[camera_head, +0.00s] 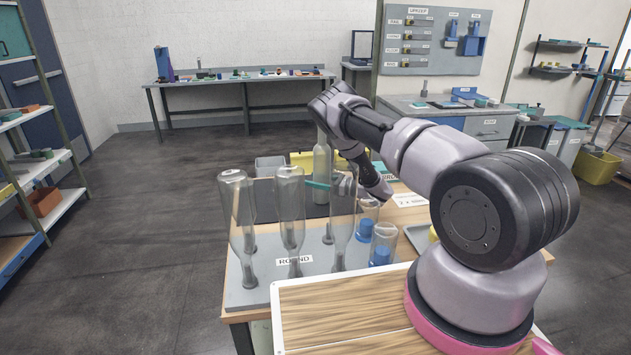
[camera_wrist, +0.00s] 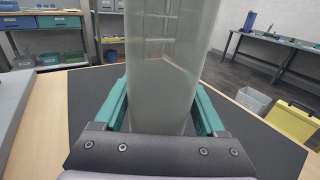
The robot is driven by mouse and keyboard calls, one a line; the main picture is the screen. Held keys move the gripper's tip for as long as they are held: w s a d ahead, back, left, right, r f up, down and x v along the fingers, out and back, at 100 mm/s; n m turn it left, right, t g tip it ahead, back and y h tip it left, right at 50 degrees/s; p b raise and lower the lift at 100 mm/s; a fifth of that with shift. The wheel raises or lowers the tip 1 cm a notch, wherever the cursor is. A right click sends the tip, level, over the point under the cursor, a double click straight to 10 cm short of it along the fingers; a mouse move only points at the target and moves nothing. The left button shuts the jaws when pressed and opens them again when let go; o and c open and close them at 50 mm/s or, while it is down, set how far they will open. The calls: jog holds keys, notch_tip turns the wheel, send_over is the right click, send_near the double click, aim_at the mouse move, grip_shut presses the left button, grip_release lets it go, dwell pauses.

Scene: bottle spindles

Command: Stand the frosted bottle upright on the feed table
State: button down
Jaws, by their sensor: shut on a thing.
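The frosted bottle (camera_head: 321,162) is pale grey-green and looks upright, neck up, in the head view. It stands over the dark mat (camera_head: 262,197) at the back of the wooden table (camera_head: 236,290). I cannot tell whether its base touches the mat. My gripper (camera_head: 322,185) is shut on the bottle, with a teal finger on each side. In the wrist view, the bottle (camera_wrist: 163,60) fills the middle between the teal fingers (camera_wrist: 160,110), over the dark mat (camera_wrist: 235,130). Its base is hidden behind the gripper body.
Clear cups with blue inside (camera_head: 382,246) stand at the right. A grey bin (camera_wrist: 254,99) and a yellow bin (camera_wrist: 292,122) lie beyond the mat.

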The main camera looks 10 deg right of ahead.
jog(key=shift+f, duration=0.1)
grip_release()
